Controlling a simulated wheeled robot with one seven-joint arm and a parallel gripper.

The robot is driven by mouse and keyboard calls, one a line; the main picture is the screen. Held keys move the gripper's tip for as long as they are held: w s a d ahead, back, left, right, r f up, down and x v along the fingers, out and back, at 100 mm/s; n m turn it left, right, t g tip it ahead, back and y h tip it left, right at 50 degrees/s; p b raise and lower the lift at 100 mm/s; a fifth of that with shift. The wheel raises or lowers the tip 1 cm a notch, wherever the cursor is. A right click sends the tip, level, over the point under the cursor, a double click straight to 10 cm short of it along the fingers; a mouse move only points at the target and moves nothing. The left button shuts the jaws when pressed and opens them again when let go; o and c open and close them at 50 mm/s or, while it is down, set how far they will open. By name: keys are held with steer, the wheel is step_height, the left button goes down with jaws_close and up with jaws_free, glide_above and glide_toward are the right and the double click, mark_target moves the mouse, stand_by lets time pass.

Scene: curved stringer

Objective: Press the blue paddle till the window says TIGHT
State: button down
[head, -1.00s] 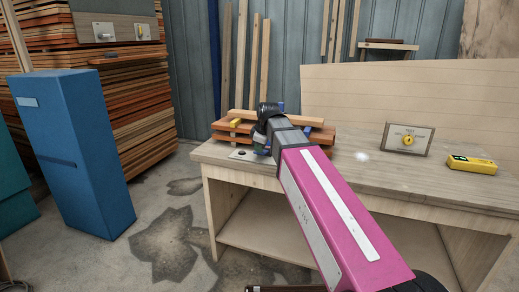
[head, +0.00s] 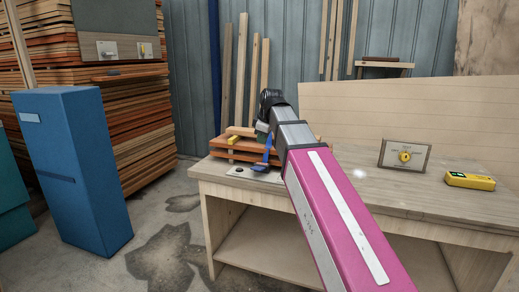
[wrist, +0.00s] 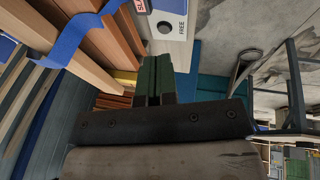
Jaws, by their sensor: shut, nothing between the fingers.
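The blue paddle (head: 265,154) stands tilted at the left end of the bench, beside clamped wood strips. In the wrist view the blue paddle (wrist: 82,36) is a bent band at upper left, apart from the fingers. My gripper (wrist: 153,68) is shut and empty, its dark green fingers together. In the head view my gripper (head: 262,128) is above the paddle, partly hidden by my arm. A pale plate (wrist: 174,48) carries a black round part (wrist: 165,27) marked FREE. The window (wrist: 141,5) shows red with letters "SLA", cut off by the frame edge.
The workbench (head: 345,190) holds a framed panel with a yellow knob (head: 404,156) and a yellow device (head: 470,181) at right. The wood strips (head: 228,153) lie behind the paddle. A blue cabinet (head: 75,160) stands left. The bench middle is clear.

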steer(key=shift+s+d+r, duration=0.1)
steer(key=shift+d+r, duration=0.1)
steer(key=shift+r, duration=0.4)
steer(key=shift+d+r, duration=0.15)
steer(key=shift+r, duration=0.4)
steer(key=w+g, duration=0.1)
steer(key=w+g+y, duration=0.1)
steer(key=w+g, duration=0.1)
steer(key=shift+d+r+m+g, duration=0.25)
steer(key=shift+d+m+g, duration=0.05)
steer(key=shift+d+g, duration=0.1)
steer(key=shift+f, duration=0.1)
glide_toward(255, 168)
steer(key=f, duration=0.1)
steer(key=w+a+f, duration=0.1)
steer(key=f, duration=0.3)
steer(key=shift+w+a, duration=0.2)
steer(key=shift+a, duration=0.05)
steer(key=shift+s+a+f, duration=0.1)
steer(key=shift+s+f, duration=0.05)
steer(key=shift+f, duration=0.65)
